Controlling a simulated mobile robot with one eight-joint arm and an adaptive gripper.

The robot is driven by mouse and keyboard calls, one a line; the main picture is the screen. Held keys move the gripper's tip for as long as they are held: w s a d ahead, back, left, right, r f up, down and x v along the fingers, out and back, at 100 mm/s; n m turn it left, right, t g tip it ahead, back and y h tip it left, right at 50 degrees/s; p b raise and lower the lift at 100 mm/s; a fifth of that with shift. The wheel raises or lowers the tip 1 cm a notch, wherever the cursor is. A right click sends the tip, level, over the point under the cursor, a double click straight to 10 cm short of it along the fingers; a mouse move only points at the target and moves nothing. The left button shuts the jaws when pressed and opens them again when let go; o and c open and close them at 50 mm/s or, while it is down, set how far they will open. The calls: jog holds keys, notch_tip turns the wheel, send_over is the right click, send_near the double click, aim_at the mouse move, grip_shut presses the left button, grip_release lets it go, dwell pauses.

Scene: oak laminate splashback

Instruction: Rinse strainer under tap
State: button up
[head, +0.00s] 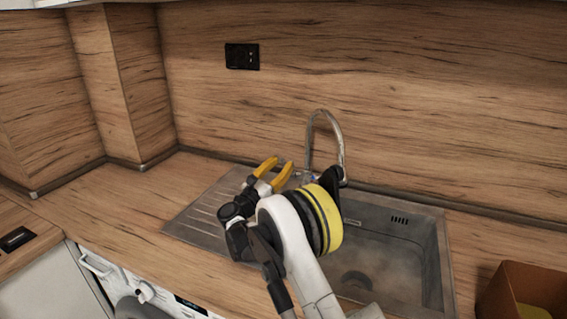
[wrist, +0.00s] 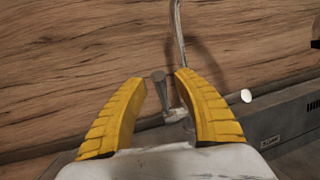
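The tap (head: 324,112) is a tall curved metal spout behind the sink (head: 437,262). My gripper (head: 274,170) has two yellow fingers, spread apart with nothing between them, above the left side of the sink by the tap. In the wrist view my gripper (wrist: 160,85) is open toward the tap's base, and the tap's upright (wrist: 181,40) rises behind the right finger. A grey knob-ended piece (wrist: 158,76) shows between the fingers; I cannot tell whether it is the tap's lever. I see no strainer in either view. My arm hides part of the basin.
The ribbed drainboard (head: 196,222) lies left of the basin. A brown box (head: 520,287) with something yellow inside stands at the right. The wood splashback (head: 430,110) with a black socket (head: 242,56) rises behind. The worktop (head: 135,205) at the left is clear.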

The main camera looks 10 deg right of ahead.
jog(key=r+v, duration=0.3)
jog(key=v, duration=1.2)
jog(key=shift+s+a, duration=0.45)
jog(key=shift+r, duration=0.1)
jog(key=o, duration=0.3)
jog(key=shift+o, duration=0.2)
